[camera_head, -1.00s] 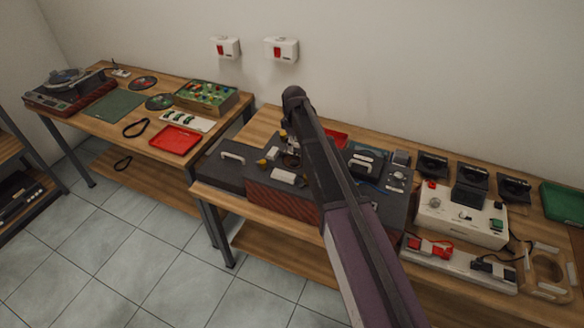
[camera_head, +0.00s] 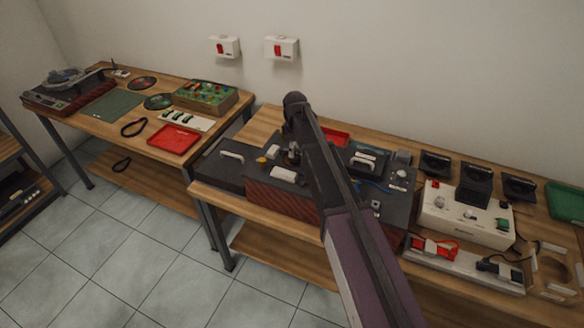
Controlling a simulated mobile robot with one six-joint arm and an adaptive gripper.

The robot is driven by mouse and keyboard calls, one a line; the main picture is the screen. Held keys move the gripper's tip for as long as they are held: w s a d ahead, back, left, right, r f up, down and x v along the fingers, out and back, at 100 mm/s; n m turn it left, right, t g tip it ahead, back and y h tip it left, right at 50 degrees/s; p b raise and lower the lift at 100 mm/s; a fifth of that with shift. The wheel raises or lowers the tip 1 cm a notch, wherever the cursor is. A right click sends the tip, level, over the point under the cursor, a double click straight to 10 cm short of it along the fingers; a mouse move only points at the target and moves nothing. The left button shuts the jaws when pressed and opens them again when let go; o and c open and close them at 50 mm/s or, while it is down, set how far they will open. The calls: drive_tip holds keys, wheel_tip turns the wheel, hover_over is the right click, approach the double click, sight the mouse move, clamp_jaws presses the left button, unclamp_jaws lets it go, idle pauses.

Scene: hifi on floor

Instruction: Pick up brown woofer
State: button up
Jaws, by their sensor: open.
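I cannot make out a clearly brown woofer in this view. Several dark, square speaker-like units (camera_head: 435,163) stand in a row at the back of the right bench, and their colour looks nearly black.
A cream box with knobs (camera_head: 466,214) stands right of my arm. A gap separates the benches, with clear tiled floor in front.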

sight(295, 161)
drive_tip(key=shift+f+b, duration=0.6)
drive_tip(key=shift+f, duration=0.3)
drive_tip(key=shift+f, duration=0.25)
idle(0.5)
clamp_jaws()
